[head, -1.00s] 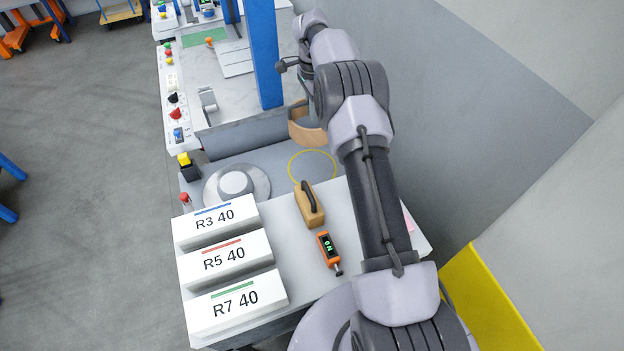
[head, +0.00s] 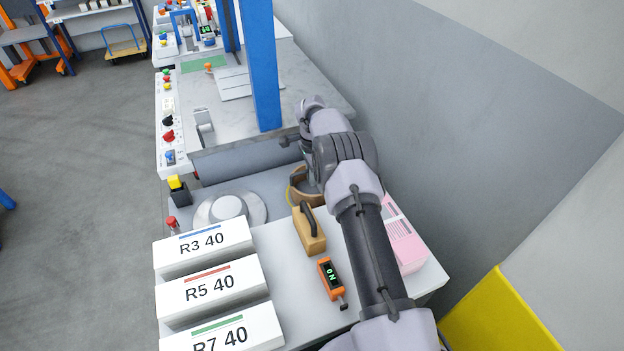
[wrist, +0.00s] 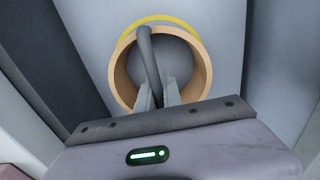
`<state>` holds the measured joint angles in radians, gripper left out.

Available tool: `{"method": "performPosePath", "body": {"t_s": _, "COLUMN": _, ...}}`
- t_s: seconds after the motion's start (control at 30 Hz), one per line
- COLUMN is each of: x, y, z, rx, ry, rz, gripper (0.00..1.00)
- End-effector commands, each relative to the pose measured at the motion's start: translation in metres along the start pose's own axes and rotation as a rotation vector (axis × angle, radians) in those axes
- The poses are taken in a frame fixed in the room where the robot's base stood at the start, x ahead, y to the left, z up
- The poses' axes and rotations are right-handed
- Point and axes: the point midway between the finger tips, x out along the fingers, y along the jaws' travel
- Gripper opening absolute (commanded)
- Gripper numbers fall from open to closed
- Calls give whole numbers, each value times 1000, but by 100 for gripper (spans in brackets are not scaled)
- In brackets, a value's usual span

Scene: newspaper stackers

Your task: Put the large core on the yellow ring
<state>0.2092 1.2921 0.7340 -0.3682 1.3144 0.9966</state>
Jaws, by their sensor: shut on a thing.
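The large core (head: 308,201), a short wide tan tube, is beside my arm in the head view. In the wrist view the core (wrist: 119,75) is seen end-on, with a dark grey curved bar (wrist: 150,58) across its opening. My gripper (wrist: 159,88) is shut at the lower end of that bar, holding the core. The yellow ring (head: 290,191) is a thin circle on the grey surface, mostly covered by the core. The yellow ring (wrist: 168,19) shows as an arc beyond the core's far edge, so the two look off-centre. I cannot tell whether the core touches the surface.
A tan block with a dark handle (head: 308,229) and an orange device (head: 330,279) lie near the core. White boxes (head: 204,246) stand at left, a round metal disc (head: 245,207) behind them. A blue post (head: 262,70) rises behind. A pink pack (head: 405,245) lies right of my arm.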

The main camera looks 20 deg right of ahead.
Motion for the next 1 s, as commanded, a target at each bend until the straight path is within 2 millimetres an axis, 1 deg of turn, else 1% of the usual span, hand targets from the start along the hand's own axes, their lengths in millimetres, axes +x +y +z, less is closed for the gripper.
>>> {"method": "performPosePath", "body": {"t_s": 0.17, "x": 4, "y": 0, "z": 0, "rx": 0, "ry": 0, "rz": 0, "gripper": 0}}
{"method": "performPosePath", "body": {"t_s": 0.2, "x": 3, "y": 0, "z": 0, "rx": 0, "ry": 0, "rz": 1, "gripper": 16}}
{"method": "performPosePath", "body": {"t_s": 0.27, "x": 3, "y": 0, "z": 0, "rx": 0, "ry": 0, "rz": 1, "gripper": 28}}
{"method": "performPosePath", "body": {"t_s": 0.3, "x": 2, "y": 0, "z": 0, "rx": 0, "ry": 0, "rz": 1, "gripper": 32}}
{"method": "performPosePath", "body": {"t_s": 0.53, "x": 2, "y": 0, "z": 0, "rx": 0, "ry": 0, "rz": 1, "gripper": 32}}
{"method": "performPosePath", "body": {"t_s": 0.6, "x": -1, "y": 0, "z": 0, "rx": 0, "ry": 0, "rz": 1, "gripper": 32}}
{"method": "performPosePath", "body": {"t_s": 0.67, "x": -9, "y": 0, "z": 0, "rx": 0, "ry": 0, "rz": 0, "gripper": 32}}
{"method": "performPosePath", "body": {"t_s": 0.77, "x": -36, "y": 0, "z": 0, "rx": 1, "ry": 1, "rz": -1, "gripper": 32}}
{"method": "performPosePath", "body": {"t_s": 0.8, "x": -48, "y": 0, "z": 0, "rx": 1, "ry": 1, "rz": -2, "gripper": 32}}
{"method": "performPosePath", "body": {"t_s": 0.9, "x": -78, "y": 0, "z": 0, "rx": 1, "ry": 0, "rz": -2, "gripper": 32}}
{"method": "performPosePath", "body": {"t_s": 1.0, "x": -101, "y": 0, "z": 0, "rx": 0, "ry": 1, "rz": -1, "gripper": 32}}
